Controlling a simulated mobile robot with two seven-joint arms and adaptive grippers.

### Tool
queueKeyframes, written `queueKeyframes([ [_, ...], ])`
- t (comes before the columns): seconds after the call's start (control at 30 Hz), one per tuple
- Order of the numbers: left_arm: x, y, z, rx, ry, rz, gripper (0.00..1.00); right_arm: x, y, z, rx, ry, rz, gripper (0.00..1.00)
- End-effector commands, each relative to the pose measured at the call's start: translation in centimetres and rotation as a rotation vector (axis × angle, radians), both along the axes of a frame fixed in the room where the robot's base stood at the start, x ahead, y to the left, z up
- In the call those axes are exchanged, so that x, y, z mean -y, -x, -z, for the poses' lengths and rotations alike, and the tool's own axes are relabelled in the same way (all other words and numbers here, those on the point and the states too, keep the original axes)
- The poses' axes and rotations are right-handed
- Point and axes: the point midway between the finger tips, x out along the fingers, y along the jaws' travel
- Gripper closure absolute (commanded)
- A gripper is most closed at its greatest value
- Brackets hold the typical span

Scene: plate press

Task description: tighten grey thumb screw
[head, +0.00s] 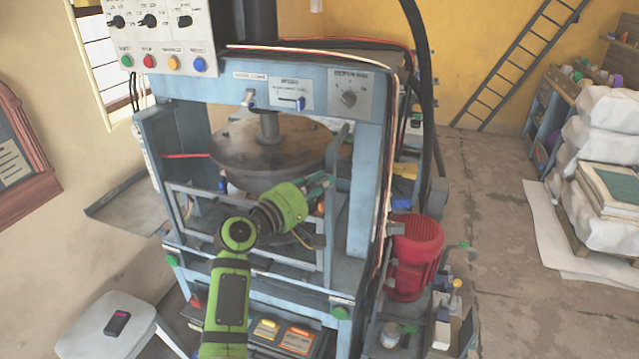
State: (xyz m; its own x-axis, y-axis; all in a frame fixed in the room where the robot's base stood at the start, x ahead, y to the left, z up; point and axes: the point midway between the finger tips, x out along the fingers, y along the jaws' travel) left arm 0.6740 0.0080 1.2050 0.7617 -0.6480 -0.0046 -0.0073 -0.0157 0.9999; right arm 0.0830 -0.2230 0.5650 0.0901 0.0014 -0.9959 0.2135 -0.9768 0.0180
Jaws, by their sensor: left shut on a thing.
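The plate press is a worn blue-grey frame (205,85) with a round dark metal plate (262,148) hanging on a central shaft. My left gripper (322,184) is at the end of a bright green arm, in the front opening of the press, below the right edge of the round plate. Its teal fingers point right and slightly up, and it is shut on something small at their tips. I cannot make out that thing's shape. I cannot pick out the grey thumb screw clearly; the fingers and wrist cover that spot. My right gripper is not in view.
A pale guard frame (190,236) crosses the press front. A red motor (417,254) stands at its right, with small bottles below. A control panel (160,32) hangs upper left. A white stool (105,335) stands lower left. Open floor (490,190) lies right.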

Motion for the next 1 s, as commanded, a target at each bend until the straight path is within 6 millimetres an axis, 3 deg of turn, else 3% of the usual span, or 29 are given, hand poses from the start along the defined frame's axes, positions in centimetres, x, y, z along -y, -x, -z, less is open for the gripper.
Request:
queueKeyframes([
  [0.37,0.3,0.1,-0.2,0.064,-0.212,0.005,1.0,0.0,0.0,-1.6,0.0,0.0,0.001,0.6],
  [1.0,0.7,0.3,-0.1,0.248,-0.788,0.008,1.0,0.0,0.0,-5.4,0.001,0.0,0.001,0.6],
])
